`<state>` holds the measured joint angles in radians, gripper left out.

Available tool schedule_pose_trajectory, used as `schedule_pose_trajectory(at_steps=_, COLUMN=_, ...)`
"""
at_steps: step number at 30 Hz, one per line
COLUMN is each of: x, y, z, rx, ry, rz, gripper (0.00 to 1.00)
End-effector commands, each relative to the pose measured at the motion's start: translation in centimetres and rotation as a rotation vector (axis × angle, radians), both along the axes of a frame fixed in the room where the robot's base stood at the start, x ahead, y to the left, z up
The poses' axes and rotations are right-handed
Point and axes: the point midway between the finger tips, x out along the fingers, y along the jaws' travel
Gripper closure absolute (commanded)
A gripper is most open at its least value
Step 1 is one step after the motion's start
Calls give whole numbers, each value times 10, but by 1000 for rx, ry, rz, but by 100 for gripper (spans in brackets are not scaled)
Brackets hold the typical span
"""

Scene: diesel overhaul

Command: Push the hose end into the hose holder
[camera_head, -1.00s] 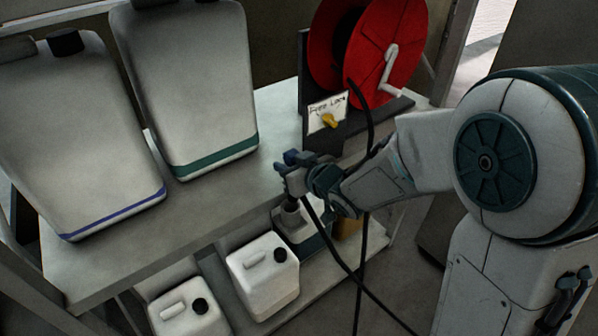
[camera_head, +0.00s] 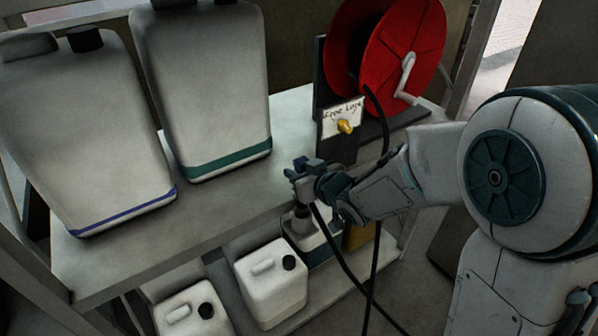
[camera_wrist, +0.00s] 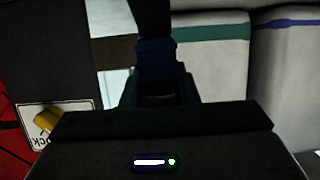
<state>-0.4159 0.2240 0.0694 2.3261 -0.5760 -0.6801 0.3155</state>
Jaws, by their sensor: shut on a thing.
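My gripper (camera_head: 303,170) is over the front edge of the workbench. Its blue fingers also show in the wrist view (camera_wrist: 156,62), shut on a dark piece that looks like the hose end (camera_wrist: 150,18). The black hose (camera_head: 340,262) runs from beside my gripper down to the lower right. A second hose length hangs from the red reel (camera_head: 412,50) and crosses it low down. A grey upright neck (camera_head: 301,219) stands just below my gripper, above a container on the lower shelf. I cannot tell whether this neck is the hose holder, or whether anything touches it.
Two large white canisters, one blue-striped (camera_head: 85,135) and one green-striped (camera_head: 205,90), stand on the workbench (camera_head: 235,195). A sign with a yellow knob (camera_head: 345,126) stands before the reel.

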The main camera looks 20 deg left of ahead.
Motion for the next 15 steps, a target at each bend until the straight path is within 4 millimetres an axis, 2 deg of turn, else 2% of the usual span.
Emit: schedule_pose_trajectory(at_steps=15, x=0, y=0, z=-7, rx=2, ry=-3, rz=0, gripper=100)
